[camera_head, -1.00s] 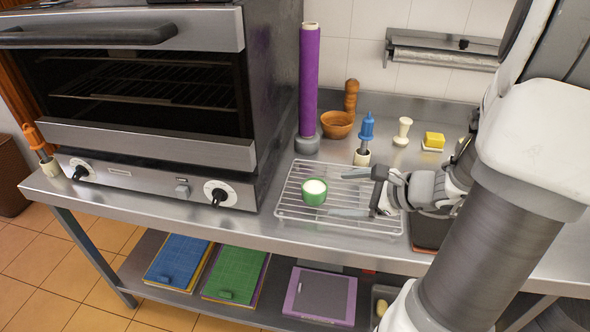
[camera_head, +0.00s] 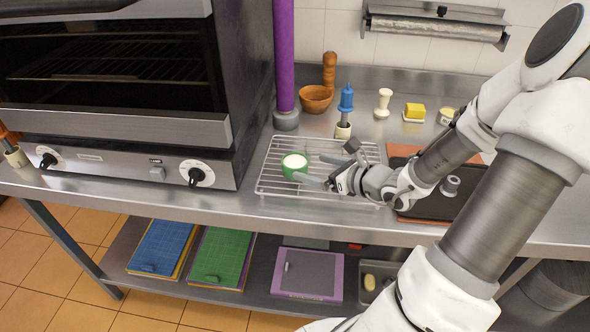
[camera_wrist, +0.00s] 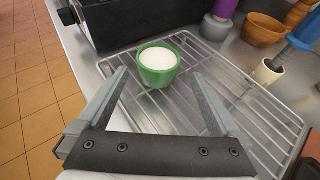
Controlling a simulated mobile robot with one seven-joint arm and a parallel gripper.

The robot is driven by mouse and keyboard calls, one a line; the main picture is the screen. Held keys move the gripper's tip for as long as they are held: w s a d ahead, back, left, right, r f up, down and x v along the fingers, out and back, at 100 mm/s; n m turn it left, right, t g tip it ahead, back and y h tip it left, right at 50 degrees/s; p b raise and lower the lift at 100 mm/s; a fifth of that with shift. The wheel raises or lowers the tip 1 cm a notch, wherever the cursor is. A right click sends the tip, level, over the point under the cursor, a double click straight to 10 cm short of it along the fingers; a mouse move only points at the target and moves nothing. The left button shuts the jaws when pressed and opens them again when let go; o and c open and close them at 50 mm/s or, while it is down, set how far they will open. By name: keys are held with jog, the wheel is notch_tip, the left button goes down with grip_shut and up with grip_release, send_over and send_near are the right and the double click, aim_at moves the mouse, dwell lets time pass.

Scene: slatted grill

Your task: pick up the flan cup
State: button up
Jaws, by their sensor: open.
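The flan cup (camera_head: 294,166) is a small green cup with a white top. It stands upright on the slatted grill (camera_head: 268,182), a wire rack on the steel counter. My gripper (camera_head: 308,168) is open, just right of the cup in the head view. In the wrist view the cup (camera_wrist: 158,66) is ahead of and between the two spread fingers of my gripper (camera_wrist: 160,82). The fingertips reach close to the cup's near side. Whether they touch it I cannot tell.
A large oven (camera_head: 120,100) stands left of the rack. Behind it are a purple roll (camera_head: 284,60), a wooden bowl (camera_head: 316,98), a blue-handled tool (camera_head: 346,98) and a yellow block (camera_head: 414,111). A dark board (camera_head: 440,205) lies to the right. The rack around the cup is bare.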

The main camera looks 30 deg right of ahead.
aim_at(301, 164)
jog(key=b+x, duration=0.1)
jog(key=x, duration=0.6)
jog(key=shift+w+a+f, duration=0.1)
jog(key=shift+w+a, duration=0.15)
jog(key=shift+w, duration=0.05)
jog(key=c, duration=1.3)
